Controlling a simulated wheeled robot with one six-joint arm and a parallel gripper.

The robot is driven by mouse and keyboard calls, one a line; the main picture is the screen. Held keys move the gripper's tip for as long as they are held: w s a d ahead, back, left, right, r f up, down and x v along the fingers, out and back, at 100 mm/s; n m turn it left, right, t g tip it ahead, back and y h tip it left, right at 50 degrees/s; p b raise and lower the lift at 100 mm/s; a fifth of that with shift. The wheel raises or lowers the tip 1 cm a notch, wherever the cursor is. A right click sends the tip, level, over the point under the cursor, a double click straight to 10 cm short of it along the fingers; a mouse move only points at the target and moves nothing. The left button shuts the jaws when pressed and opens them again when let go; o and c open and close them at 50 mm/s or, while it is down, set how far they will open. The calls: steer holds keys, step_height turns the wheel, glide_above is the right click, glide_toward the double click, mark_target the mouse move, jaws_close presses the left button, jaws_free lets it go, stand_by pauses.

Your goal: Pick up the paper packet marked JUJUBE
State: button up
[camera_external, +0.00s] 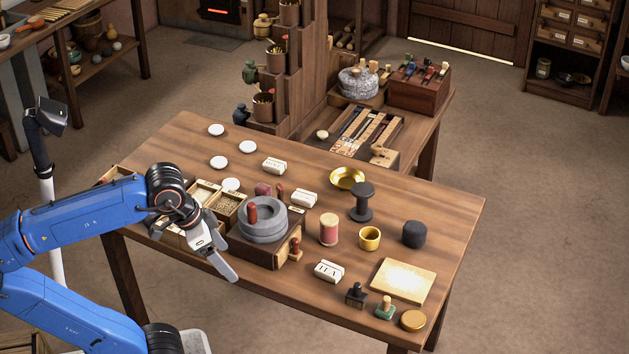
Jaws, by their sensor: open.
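Three small whitish paper packets with dark marks lie apart on the wooden table (440,215). One packet (274,166) is toward the back, one (303,200) is just behind and right of the grey stone quern (263,220), and one (329,271) is near the front edge. The marks are too small to read, so I cannot tell which packet is JUJUBE. My gripper (222,262) is open, over the table's left front edge beside the quern. It points down and is apart from all three packets. No packet shows between its fingers.
A red spool (329,229), brass cup (369,239), dark spool (362,203), stamps (356,294) and a pale board (402,281) stand to the right.

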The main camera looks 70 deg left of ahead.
step_height(320, 180, up, 8)
steer(key=w+a+r+n+g, duration=0.1)
steer(key=w+a+r+n, duration=0.1)
steer(key=w+a, duration=0.35)
steer(key=w+a+r+n+g, duration=0.1)
steer(key=w+a+r+n, duration=0.15)
steer(key=w, duration=0.55)
steer(key=n+g, duration=0.3)
steer(key=n, duration=0.2)
glide_above(302, 197)
step_height(302, 197, down, 5)
step_height(302, 197, down, 22)
steer(key=shift+f, duration=0.15)
steer(key=shift+c, duration=0.7)
steer(key=c, duration=1)
